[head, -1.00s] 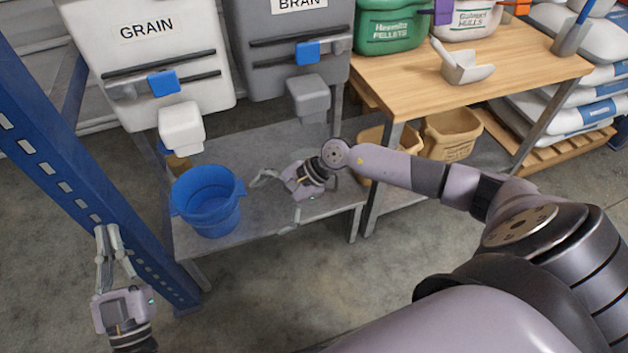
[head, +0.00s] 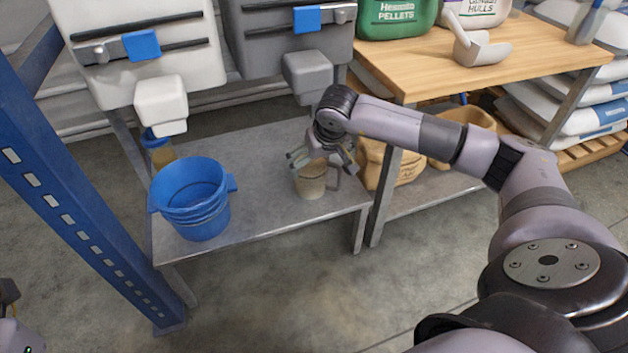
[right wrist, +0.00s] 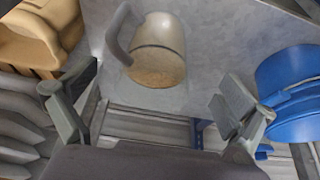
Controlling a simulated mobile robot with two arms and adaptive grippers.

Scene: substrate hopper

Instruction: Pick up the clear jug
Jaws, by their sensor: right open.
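The clear jug (head: 311,184) stands upright on the grey metal bench (head: 262,216), near its right end. Its handle is on the right in the head view. In the right wrist view the jug (right wrist: 160,45) has its handle on the left and something tan at its base. My right gripper (head: 318,160) is open above and beside the jug and partly covers its top. In the right wrist view its fingers (right wrist: 150,105) are spread wide, with the jug ahead of the gap between them. Only a sliver of my left gripper (head: 18,335) shows at the lower left; its fingers are hidden.
A blue bucket (head: 192,200) stands on the bench left of the jug. White (head: 160,103) and grey (head: 308,76) hopper spouts overhang the bench. A tan container (head: 392,166) is close to the jug's right, under the wooden table (head: 480,68). A blue post (head: 70,200) rises at left.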

